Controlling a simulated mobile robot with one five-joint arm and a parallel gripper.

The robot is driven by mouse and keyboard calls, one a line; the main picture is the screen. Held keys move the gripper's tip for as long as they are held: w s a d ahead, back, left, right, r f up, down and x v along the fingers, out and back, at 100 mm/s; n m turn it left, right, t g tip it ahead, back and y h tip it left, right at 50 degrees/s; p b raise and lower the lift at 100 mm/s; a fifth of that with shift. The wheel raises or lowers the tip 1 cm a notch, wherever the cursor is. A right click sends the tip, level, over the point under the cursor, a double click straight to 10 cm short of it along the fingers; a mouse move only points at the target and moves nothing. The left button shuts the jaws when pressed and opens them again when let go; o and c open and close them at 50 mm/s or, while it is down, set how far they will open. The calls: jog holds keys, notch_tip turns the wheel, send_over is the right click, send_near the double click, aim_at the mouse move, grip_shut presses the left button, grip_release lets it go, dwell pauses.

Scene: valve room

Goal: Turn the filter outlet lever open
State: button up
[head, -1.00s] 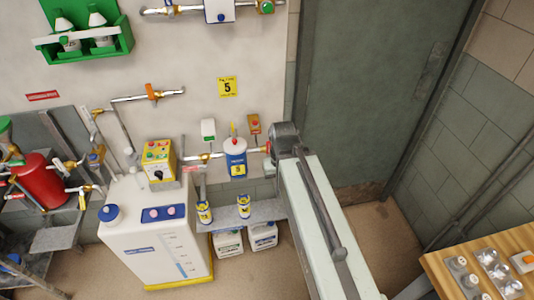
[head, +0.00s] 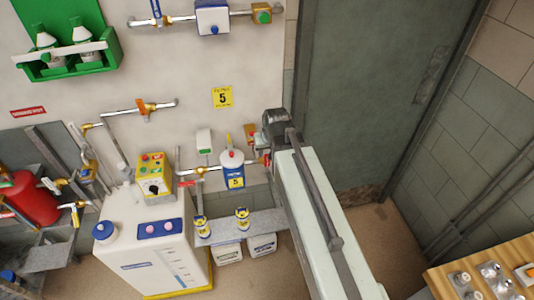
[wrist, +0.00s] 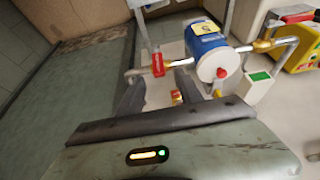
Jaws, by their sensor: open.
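The filter (head: 232,170) is a blue and white canister marked 5, on a pipe along the wall. It also shows in the wrist view (wrist: 208,50). A red lever (wrist: 158,62) sits on the pipe beside the filter, left of it in the wrist view. In the head view only a bit of red shows there, largely hidden by my arm. My gripper (wrist: 160,80) is open, one finger to each side of the lever's line. The lever appears just beyond the fingertips, and I cannot tell whether they touch it.
A small white box with a green face (wrist: 258,86) and a box with a red button (head: 249,132) are on the wall near the filter. A white tank (head: 150,240) and a yellow control box (head: 154,173) stand left. A grey door (head: 365,90) is behind my arm.

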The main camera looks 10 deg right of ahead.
aim_at(267, 166)
jog(key=b+x, duration=0.7)
jog(key=x, duration=0.1)
jog(key=shift+d+f, duration=0.1)
jog(key=shift+f, duration=0.05)
grip_shut()
dwell(1.1)
